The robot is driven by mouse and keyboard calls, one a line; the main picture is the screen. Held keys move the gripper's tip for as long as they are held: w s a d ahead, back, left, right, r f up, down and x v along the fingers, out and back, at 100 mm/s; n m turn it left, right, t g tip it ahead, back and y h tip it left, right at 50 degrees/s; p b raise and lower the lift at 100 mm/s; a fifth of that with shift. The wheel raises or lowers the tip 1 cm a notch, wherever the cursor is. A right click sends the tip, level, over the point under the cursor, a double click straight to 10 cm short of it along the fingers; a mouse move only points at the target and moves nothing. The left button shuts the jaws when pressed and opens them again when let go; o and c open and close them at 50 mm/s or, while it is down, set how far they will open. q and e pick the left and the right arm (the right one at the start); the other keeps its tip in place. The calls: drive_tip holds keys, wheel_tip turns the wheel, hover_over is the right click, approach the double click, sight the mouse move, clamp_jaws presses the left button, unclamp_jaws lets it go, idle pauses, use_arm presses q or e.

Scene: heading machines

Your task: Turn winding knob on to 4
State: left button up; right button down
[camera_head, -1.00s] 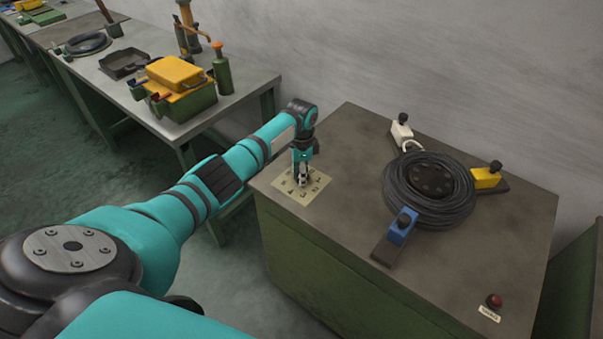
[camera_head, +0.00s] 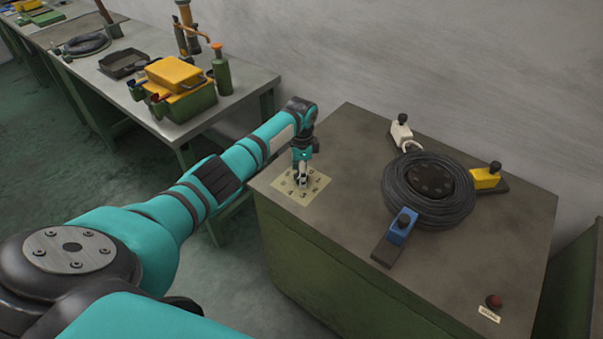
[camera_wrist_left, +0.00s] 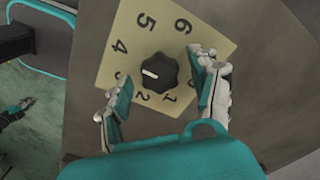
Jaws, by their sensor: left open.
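The winding knob (camera_wrist_left: 160,71) is black and ridged, with a white mark. In the left wrist view its mark points left, toward the partly hidden 3. The plate also shows at the near left corner of the machine top in the head view (camera_head: 318,181). My left gripper (camera_wrist_left: 161,68) is open, with one finger on each side of the knob. Gaps show between the fingers and the knob. In the head view my left gripper (camera_head: 301,183) is over the plate and hides the knob.
A black wire coil (camera_head: 428,205) lies on the machine top (camera_head: 340,240), among white (camera_head: 401,134), yellow (camera_head: 486,177) and blue (camera_head: 402,226) clamps. A red button (camera_head: 494,300) is at the near right. A bench (camera_head: 245,82) with boxes and a bottle stands behind left.

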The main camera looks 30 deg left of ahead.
use_arm(q)
wheel_tip(320, 180, up, 12)
drive_tip(key=shift+f, duration=0.2)
drive_tip(key=shift+f, duration=0.1)
idle(0.5)
